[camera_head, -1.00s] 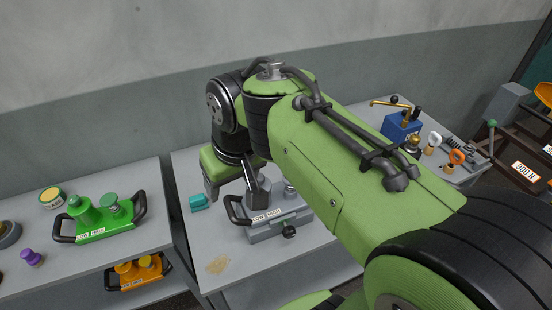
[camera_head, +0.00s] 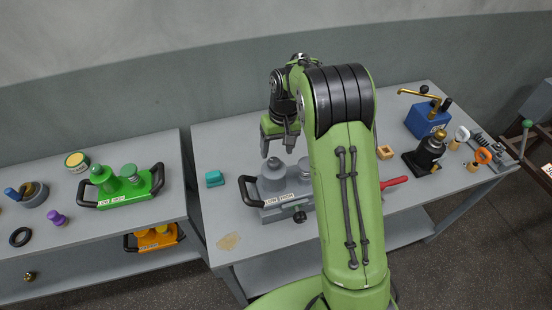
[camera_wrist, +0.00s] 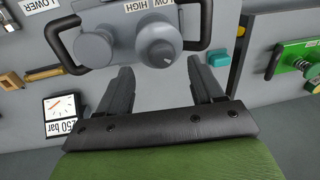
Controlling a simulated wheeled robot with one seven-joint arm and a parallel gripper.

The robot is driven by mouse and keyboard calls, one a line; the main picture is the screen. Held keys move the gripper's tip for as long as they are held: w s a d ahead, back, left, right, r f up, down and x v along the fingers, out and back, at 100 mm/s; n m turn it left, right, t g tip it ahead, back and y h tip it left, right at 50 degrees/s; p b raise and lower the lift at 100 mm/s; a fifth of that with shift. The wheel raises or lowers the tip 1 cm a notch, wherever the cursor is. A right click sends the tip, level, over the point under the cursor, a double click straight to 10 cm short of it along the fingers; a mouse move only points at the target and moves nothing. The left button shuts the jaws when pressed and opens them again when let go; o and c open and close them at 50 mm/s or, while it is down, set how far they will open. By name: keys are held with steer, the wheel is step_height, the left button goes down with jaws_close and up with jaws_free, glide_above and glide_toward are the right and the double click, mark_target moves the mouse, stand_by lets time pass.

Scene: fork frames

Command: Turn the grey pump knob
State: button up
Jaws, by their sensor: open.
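The grey pump (camera_head: 290,208) stands on the right-hand table, with a black handle at its left end and LOW and HIGH labels in front. A tall grey knob (camera_head: 272,174) rises on its left side. In the wrist view this knob (camera_wrist: 158,42) is at the right and a second round grey part (camera_wrist: 95,47) is beside it; my arm partly hides that part in the head view. My gripper (camera_head: 278,150) is open and points down, just above the tall knob. In the wrist view the fingertips (camera_wrist: 160,68) are apart, with nothing between them.
A teal block (camera_head: 215,178) lies left of the pump. A green pump (camera_head: 125,190) stands on the left table, above an orange one (camera_head: 155,238). A blue box (camera_head: 427,120) and a black jack (camera_head: 428,153) stand at the right. A gauge (camera_wrist: 62,112) shows in the wrist view.

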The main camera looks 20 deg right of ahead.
mark_target(274, 161)
steer(key=f, duration=0.4)
steer(key=shift+a+f, duration=0.4)
steer(key=shift+c, duration=0.4)
steer(key=c, duration=1)
